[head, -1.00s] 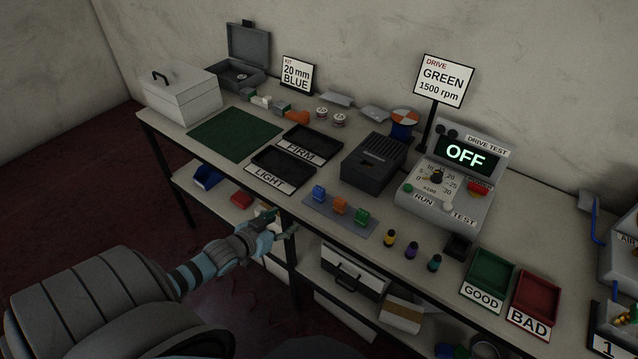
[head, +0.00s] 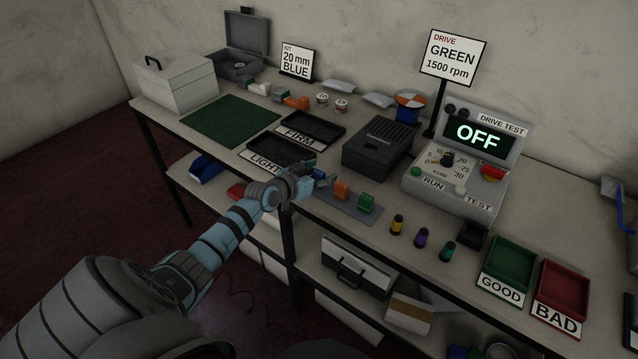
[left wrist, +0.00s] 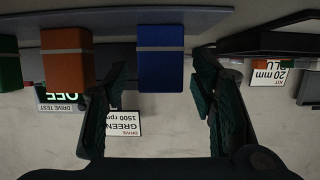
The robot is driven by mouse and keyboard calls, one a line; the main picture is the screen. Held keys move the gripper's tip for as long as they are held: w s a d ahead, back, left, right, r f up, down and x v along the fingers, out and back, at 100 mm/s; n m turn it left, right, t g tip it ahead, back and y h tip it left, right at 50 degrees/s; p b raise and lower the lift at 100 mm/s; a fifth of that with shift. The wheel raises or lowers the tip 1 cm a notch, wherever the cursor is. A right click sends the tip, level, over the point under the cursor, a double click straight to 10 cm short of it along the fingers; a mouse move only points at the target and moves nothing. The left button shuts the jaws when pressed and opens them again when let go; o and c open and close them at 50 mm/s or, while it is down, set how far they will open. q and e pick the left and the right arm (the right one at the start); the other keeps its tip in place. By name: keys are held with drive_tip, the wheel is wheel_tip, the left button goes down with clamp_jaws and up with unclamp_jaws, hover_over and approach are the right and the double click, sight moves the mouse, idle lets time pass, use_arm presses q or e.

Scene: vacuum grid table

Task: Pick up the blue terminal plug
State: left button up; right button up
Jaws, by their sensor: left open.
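The blue terminal plug (left wrist: 161,62) shows in the left wrist view between the two fingers of my left gripper (left wrist: 158,88), apart from both. In the head view the blue plug (head: 319,176) is partly hidden behind my left gripper (head: 305,174). My left gripper is open and empty, at the front edge of the table. An orange plug (head: 342,189) and a green plug (head: 366,203) stand in a row to the right of the blue one on a grey plate (head: 362,214). My right gripper is not in view.
The LIGHT tray (head: 268,151) lies just behind and left of my gripper. A dark grey box (head: 378,150) and the drive tester (head: 460,160) stand behind and right of the plugs. Several small coloured pieces, including a yellow one (head: 397,226), stand to the right.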

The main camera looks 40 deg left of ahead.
use_arm(q)
drive_tip(key=shift+s+r, duration=0.1)
drive_tip(key=c, duration=1.1)
